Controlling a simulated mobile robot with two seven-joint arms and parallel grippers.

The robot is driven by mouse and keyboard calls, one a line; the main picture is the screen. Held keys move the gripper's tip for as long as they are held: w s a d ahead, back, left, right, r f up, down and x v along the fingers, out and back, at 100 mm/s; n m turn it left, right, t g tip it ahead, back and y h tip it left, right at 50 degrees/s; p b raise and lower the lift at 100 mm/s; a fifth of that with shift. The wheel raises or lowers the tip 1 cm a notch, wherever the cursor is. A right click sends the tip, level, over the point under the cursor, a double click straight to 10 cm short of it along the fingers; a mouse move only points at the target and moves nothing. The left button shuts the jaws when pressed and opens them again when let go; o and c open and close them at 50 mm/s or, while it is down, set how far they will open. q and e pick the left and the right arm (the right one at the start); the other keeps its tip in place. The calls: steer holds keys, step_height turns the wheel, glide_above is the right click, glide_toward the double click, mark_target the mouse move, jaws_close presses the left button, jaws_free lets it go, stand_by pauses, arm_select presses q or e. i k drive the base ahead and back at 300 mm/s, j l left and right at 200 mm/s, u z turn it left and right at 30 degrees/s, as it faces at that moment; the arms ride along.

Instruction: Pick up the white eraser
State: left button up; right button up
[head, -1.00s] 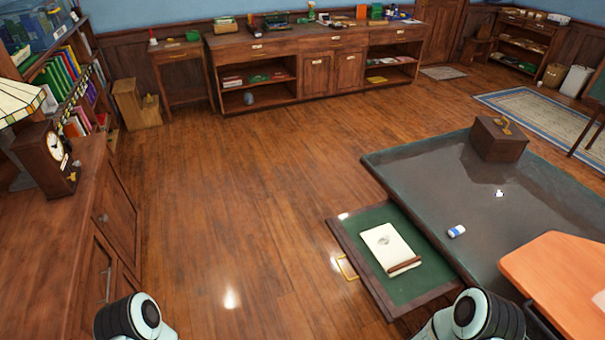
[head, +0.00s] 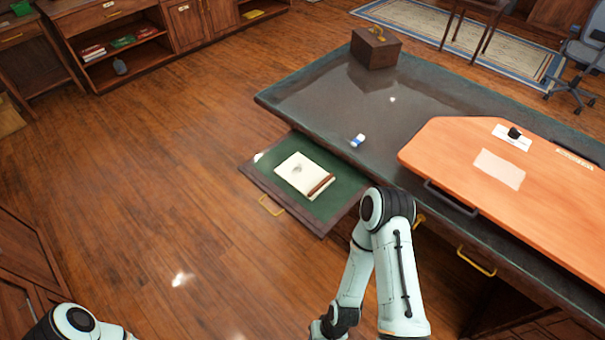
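The white eraser (head: 358,140) with a blue part lies on the dark grey desk top (head: 320,105), near its front edge above the open drawer. My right arm shows at the lower middle, in front of the desk, bent downward. Its gripper is not visible. Only part of my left arm shows at the lower left corner, and its gripper is out of view. Neither arm touches the eraser.
An open green-lined drawer (head: 268,181) juts out below the eraser, holding a white notebook (head: 302,172). A wooden box (head: 375,48) stands at the desk's far corner. An orange board (head: 470,150) with a dark handle covers the desk's right part. Floor at left is clear.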

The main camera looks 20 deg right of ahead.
mark_target(357, 141)
steer(key=z, duration=1.35)
steer(key=k+z, duration=0.15)
steer(key=z, duration=0.4)
